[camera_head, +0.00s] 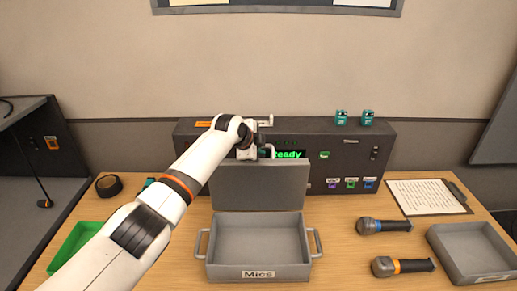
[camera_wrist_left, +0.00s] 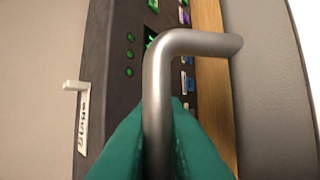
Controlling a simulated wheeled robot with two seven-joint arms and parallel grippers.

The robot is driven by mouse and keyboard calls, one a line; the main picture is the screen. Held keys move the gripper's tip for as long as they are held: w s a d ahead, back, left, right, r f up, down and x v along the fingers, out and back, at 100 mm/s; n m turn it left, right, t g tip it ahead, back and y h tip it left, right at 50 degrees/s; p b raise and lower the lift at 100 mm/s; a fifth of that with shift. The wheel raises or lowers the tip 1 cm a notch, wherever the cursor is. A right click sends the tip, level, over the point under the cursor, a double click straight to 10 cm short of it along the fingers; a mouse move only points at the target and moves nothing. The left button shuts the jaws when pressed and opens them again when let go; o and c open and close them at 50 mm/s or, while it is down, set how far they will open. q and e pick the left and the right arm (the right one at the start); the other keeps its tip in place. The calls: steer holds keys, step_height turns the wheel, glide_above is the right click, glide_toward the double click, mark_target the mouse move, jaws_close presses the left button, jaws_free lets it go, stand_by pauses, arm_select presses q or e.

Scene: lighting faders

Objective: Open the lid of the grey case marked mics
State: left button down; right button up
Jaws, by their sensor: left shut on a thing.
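The grey case (camera_head: 225,272) marked Mics stands on the table in the middle of the head view. Its lid (camera_head: 258,186) is raised and stands about upright at the back, and the inside of the case is empty. My left gripper (camera_head: 265,152) is at the lid's top edge. In the left wrist view the teal fingers (camera_wrist_left: 158,145) of my left gripper are shut on the lid's bent metal handle (camera_wrist_left: 190,42). My right gripper is not in view.
A dark console (camera_head: 385,143) with a green "ready" display stands close behind the lid. Two microphones (camera_head: 384,226) (camera_head: 403,266), a grey tray (camera_head: 436,240) and a clipboard (camera_head: 425,197) lie to the right. A green tray (camera_head: 66,250) and a tape roll (camera_head: 108,185) are left.

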arm_select(q)
steer(key=shift+w+f, duration=0.2)
steer(key=shift+f, duration=0.45)
steer(key=c, duration=1.8)
jaws_free()
steer(key=shift+o, duration=0.2)
steer(key=b+v, duration=0.2)
steer(key=v, duration=1)
steer(key=shift+w+r, duration=0.1)
steer(key=shift+r, duration=0.15)
